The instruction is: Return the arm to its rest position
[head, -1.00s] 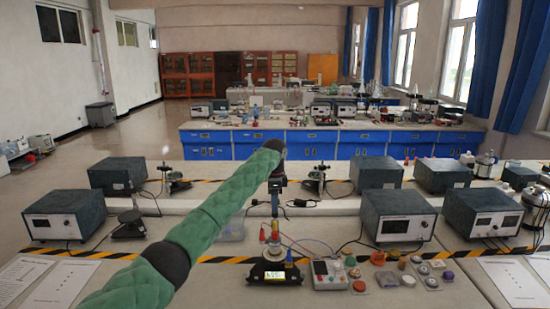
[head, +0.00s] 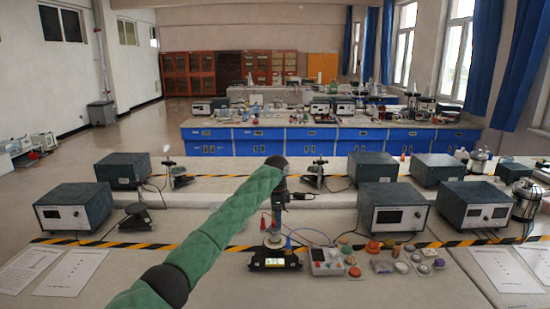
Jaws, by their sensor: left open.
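My left arm (head: 215,230), in a green padded sleeve, reaches up from the bottom left to the middle of the head view. Its dark gripper (head: 277,222) hangs down from the wrist, open. It appears over or just behind a black meter with a lit yellow-green display (head: 275,260) on the near bench. A pale round piece (head: 273,240) shows just below the gripper. The fingertips are small and hard to make out against red and blue leads. I see nothing held. My right gripper is not in view.
A small grey-white control box (head: 327,262) and several small coloured parts lie right of the meter. Dark instrument boxes stand at left (head: 73,207) and right (head: 392,210). Paper sheets (head: 70,275) lie at both sides.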

